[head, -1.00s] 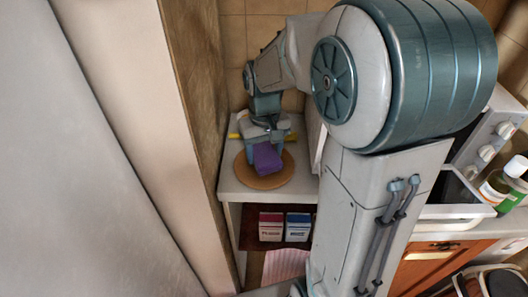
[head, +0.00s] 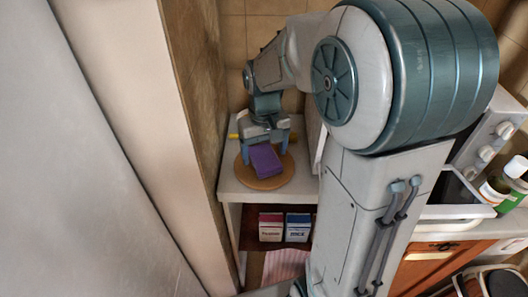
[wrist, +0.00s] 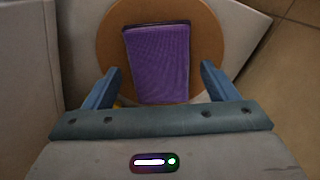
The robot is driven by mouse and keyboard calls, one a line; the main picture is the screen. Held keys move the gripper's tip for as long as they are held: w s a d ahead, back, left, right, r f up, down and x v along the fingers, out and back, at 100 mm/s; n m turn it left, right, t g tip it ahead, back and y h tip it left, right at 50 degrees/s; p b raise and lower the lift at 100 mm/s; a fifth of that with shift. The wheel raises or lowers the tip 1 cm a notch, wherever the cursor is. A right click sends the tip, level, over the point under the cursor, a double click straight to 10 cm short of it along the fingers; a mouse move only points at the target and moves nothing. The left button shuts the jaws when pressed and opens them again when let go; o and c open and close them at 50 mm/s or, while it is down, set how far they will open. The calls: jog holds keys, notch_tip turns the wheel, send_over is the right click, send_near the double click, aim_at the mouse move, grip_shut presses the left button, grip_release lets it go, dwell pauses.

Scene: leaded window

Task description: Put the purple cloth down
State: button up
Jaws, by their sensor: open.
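The purple cloth (head: 265,160) lies on a round wooden board (head: 270,183) on the counter, and looks like a folded rectangular pad. In the wrist view the cloth (wrist: 158,62) rests on the round board (wrist: 110,45), between and beyond my fingers. My gripper (head: 265,146) is open, with its blue fingers on either side of the cloth. In the wrist view my gripper (wrist: 160,85) shows clear gaps between each finger and the cloth.
A yellow object (head: 234,136) shows behind my gripper on the pale counter (head: 230,187). Red and blue boxes (head: 271,227) stand on the shelf below. A wall stands close on the left. Bottles (head: 505,183) and an appliance are at the right.

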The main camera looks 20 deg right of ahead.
aim_at(264, 156)
notch_tip(264, 156, up, 10)
jog(key=s+f+m+t, duration=0.1)
jog(key=s+f, duration=0.4)
jog(key=s, duration=0.8)
jog(key=shift+s+t, duration=0.4)
jog(key=shift+t, duration=0.5)
jog(key=shift+a+f, duration=0.1)
